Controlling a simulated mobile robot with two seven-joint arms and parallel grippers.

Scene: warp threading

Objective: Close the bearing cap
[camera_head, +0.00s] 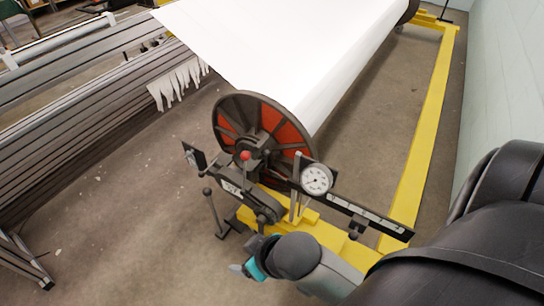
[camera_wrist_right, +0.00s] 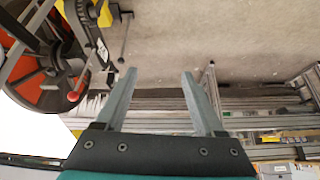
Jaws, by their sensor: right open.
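The bearing assembly (camera_head: 240,185) is a dark housing at the hub of the warp beam's end disc (camera_head: 262,135), which is black with red-orange panels. A red ball knob (camera_head: 245,156) sits at its top; the knob also shows in the right wrist view (camera_wrist_right: 73,96). I cannot tell which dark part is the cap or whether it is closed. A lever with a dark knob (camera_head: 207,191) stands left of the housing. My right gripper (camera_head: 240,269) is below and in front of the assembly, apart from it. Its open fingers (camera_wrist_right: 158,75) hold nothing. My left gripper is not in view.
A round dial gauge (camera_head: 317,179) and a scale bar (camera_head: 365,215) stand right of the bearing. The yellow frame (camera_head: 420,150) runs along the right, near a pale wall (camera_head: 497,60). Grey slatted beams (camera_head: 80,110) lie left. Bare floor (camera_head: 120,220) is free in front left.

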